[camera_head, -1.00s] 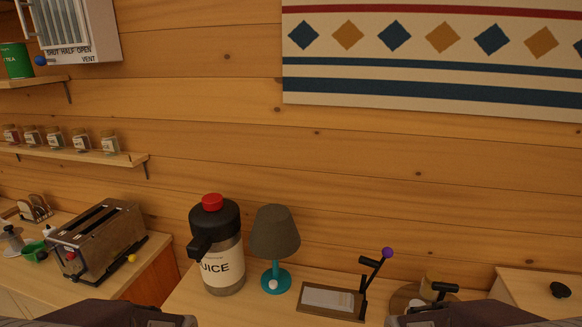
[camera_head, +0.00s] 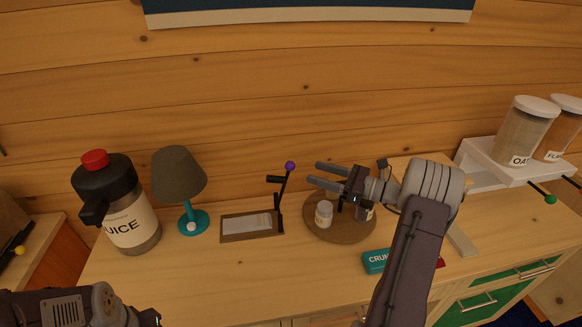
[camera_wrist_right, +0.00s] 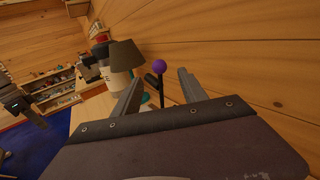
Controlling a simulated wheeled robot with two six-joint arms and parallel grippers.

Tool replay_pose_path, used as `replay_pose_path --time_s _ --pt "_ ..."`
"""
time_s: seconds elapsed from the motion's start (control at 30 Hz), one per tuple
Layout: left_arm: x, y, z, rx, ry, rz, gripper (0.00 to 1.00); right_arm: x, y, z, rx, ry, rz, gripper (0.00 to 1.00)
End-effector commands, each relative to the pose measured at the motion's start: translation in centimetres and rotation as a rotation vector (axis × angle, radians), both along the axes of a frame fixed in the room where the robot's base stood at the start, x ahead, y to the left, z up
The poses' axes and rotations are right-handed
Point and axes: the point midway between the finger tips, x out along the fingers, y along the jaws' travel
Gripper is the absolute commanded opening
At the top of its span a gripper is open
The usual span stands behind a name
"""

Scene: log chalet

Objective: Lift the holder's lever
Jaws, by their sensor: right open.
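The holder (camera_head: 236,237) is a flat wooden base with a pale sheet on it, standing near the back of the counter. Its dark lever (camera_head: 281,197) rises at the right end, tilted slightly right, with a purple ball (camera_head: 290,166) on top and a short black side arm. My right gripper (camera_head: 313,172) is open and empty, just right of the purple ball, fingers pointing left at it. In the right wrist view the purple ball (camera_wrist_right: 159,66) shows ahead between the fingers, apart from both. My left arm shows at the lower left; its fingers are not clear.
A juice dispenser (camera_head: 132,228) and a teal lamp (camera_head: 193,222) stand left of the holder. Right of it is a round brown board (camera_head: 343,232) with a small jar (camera_head: 324,213). A teal box (camera_head: 375,261) lies in front. The counter before the holder is clear.

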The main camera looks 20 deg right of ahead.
Motion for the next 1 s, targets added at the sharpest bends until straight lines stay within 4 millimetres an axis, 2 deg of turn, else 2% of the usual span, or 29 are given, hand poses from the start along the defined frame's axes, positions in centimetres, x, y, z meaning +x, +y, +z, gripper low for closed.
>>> replay_pose_path --time_s 0.17,0.4,0.53,0.7,0.9,1.0 --pt "0.0 0.0 0.3 0.000 0.000 0.000 0.00 0.8 0.9 0.2 0.000 0.000 0.004 0.50" --pt "0.0 0.0 1.4 0.000 0.000 0.000 0.00 4.5 4.3 0.2 -0.004 0.001 0.007 0.50" --pt "0.0 0.0 1.7 0.000 0.000 0.000 0.00 6.0 5.6 0.2 -0.004 0.001 0.005 0.50" --pt "0.0 0.0 1.8 0.000 0.000 0.000 0.00 6.7 6.3 0.1 -0.005 0.001 0.004 0.50" --pt "0.0 0.0 1.8 0.000 0.000 0.000 0.00 6.8 6.3 0.0 -0.005 0.001 0.003 0.50" --pt "0.0 0.0 1.8 0.000 0.000 0.000 0.00 6.7 6.3 0.0 -0.005 0.001 0.003 0.22"
